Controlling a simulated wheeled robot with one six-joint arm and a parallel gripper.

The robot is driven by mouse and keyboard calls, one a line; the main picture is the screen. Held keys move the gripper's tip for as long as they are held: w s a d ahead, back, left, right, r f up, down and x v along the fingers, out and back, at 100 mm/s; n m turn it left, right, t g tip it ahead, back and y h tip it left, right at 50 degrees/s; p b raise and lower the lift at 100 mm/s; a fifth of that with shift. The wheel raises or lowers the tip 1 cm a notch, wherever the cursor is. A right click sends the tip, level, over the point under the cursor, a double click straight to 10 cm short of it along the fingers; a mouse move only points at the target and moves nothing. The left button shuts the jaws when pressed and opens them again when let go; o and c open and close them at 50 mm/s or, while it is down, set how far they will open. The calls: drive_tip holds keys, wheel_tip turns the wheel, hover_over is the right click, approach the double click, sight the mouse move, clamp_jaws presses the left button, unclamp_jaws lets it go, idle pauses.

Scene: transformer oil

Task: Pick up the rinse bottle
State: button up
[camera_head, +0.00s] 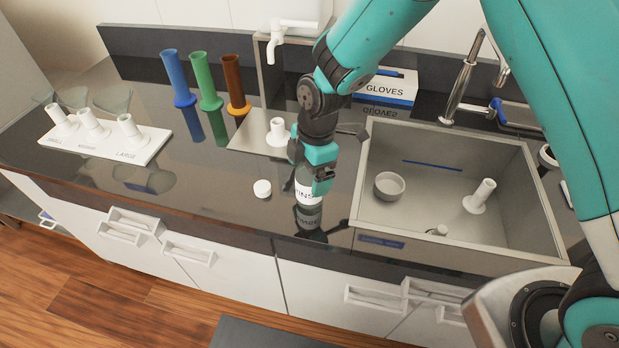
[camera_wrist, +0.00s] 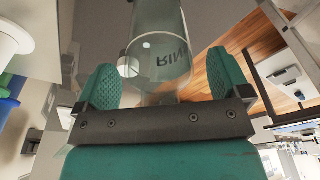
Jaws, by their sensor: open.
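The rinse bottle (camera_head: 307,194) stands upright on the dark counter, just left of the sink; its white label reads "RINS". My gripper (camera_head: 314,174) is right over its upper part and hides the top in the head view. In the wrist view, the clear bottle (camera_wrist: 158,42) with lettering lies between the two green textured fingers of my gripper (camera_wrist: 164,80). The fingers are open, with a visible gap on each side of the bottle.
A white cap (camera_head: 262,188) lies left of the bottle. The sink (camera_head: 520,235) to the right holds a grey bowl (camera_head: 389,186) and a white spouted piece (camera_head: 480,196).

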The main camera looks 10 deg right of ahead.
drive_tip(key=shift+f, duration=0.2)
drive_tip(key=c, duration=1.1)
drive_tip(key=shift+r, duration=0.1)
wheel_tip(320, 180, up, 20)
drive_tip(key=b, duration=0.3)
drive_tip(key=shift+b, duration=0.35)
drive_tip(key=o, duration=0.5)
drive_tip(key=c, duration=0.5)
